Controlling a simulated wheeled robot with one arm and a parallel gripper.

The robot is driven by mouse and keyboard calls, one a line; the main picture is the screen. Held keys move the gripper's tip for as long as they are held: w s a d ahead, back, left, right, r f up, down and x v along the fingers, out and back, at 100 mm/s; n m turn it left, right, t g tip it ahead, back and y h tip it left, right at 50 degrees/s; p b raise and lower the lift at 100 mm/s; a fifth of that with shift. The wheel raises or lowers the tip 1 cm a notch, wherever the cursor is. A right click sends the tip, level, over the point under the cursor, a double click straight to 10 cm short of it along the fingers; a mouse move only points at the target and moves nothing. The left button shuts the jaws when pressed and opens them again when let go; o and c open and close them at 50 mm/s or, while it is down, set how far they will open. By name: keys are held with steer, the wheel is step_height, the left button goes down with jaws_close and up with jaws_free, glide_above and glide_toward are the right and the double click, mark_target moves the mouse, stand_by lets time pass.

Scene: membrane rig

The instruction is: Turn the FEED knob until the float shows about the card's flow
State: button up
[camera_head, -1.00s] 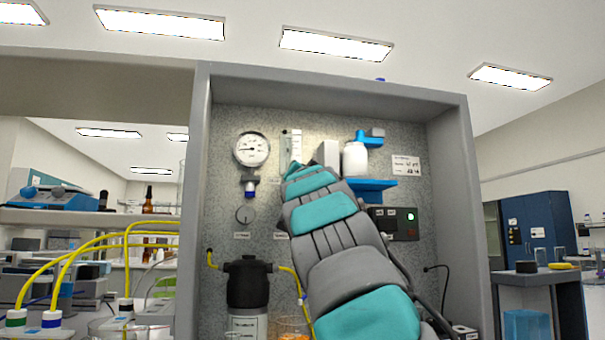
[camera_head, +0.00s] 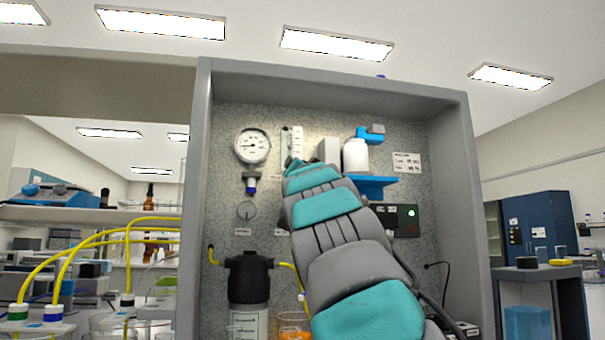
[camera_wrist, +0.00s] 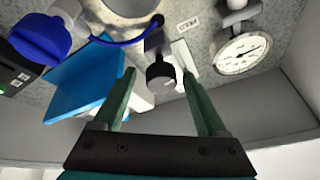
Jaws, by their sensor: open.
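A black knob (camera_wrist: 160,76) on a grey stem shows in the wrist view, with a small label beside it; I cannot read whether it says FEED. My gripper (camera_wrist: 159,74) is open, its green fingers on either side of the knob with gaps visible. In the head view my arm hides the knob and the fingers. The flow tube (camera_head: 292,140) stands upright on the panel just above my arm's end; its float is too small to read. The white card (camera_head: 406,163) hangs at the panel's right, its figures blurred.
A round gauge (camera_head: 252,146) and a small dial (camera_head: 246,211) are left of my arm. A white bottle (camera_head: 356,155) stands by a blue shelf (camera_head: 374,187) close on the right. The grey frame (camera_head: 202,220) encloses the panel. A black-capped vessel (camera_head: 248,280) stands below.

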steer(key=b+v, duration=0.2)
steer(key=v, duration=0.4)
steer(key=shift+s, duration=0.3)
steer(key=shift+a+r, duration=0.1)
steer(key=shift+a, duration=0.05)
